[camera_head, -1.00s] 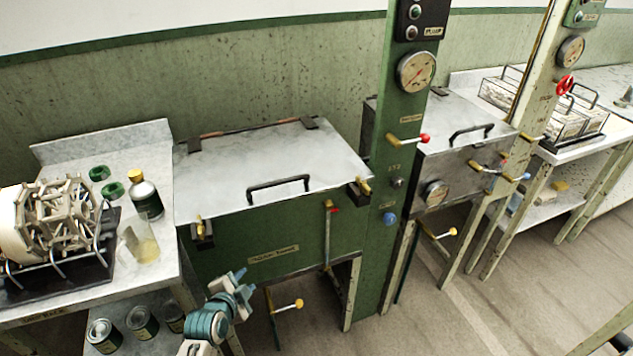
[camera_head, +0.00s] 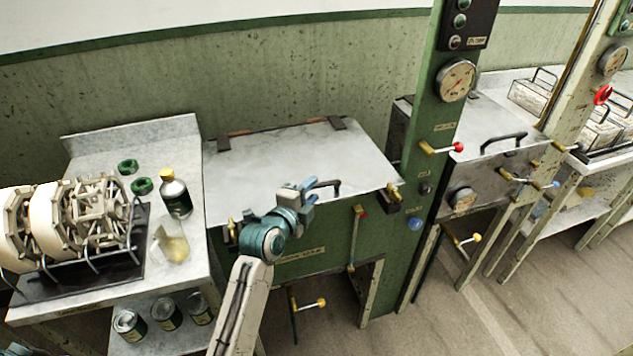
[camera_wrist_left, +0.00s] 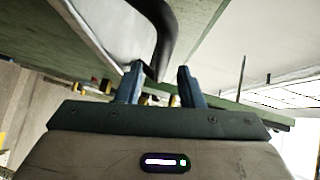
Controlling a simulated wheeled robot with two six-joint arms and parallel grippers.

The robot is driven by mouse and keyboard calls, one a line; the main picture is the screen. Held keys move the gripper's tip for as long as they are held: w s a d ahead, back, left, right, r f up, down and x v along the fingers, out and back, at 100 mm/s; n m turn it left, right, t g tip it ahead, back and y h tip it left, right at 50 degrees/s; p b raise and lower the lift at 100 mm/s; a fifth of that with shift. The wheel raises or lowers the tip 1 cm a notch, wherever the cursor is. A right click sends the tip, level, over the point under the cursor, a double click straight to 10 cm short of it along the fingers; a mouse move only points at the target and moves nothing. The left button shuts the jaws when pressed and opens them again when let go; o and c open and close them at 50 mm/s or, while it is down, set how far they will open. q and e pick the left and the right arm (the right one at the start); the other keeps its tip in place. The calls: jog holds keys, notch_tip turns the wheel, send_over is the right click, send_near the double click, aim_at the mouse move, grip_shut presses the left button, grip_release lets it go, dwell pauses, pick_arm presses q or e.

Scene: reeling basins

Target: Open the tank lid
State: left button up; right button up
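The tank is a green box with a grey metal lid (camera_head: 270,165) that lies flat and closed on it, in the middle of the head view. A black bar handle (camera_head: 334,184) is on the lid's front part; my left gripper hides its left part. My left gripper (camera_head: 302,190) is at the handle. In the left wrist view the two blue fingers (camera_wrist_left: 159,84) are apart, and the dark handle (camera_wrist_left: 163,40) runs down toward the gap between them. I cannot tell whether they touch it.
Brass-tipped clamps (camera_head: 393,191) sit at the tank's front corners. A green post (camera_head: 437,130) with a gauge and red-knobbed lever stands right of the tank. The left table (camera_head: 185,262) holds a reel, a bottle and a glass flask.

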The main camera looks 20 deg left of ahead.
aim_at(314, 188)
pick_arm(q)
jog(key=shift+p+x, duration=0.3)
jog(key=shift+x, duration=1.35)
grip_shut()
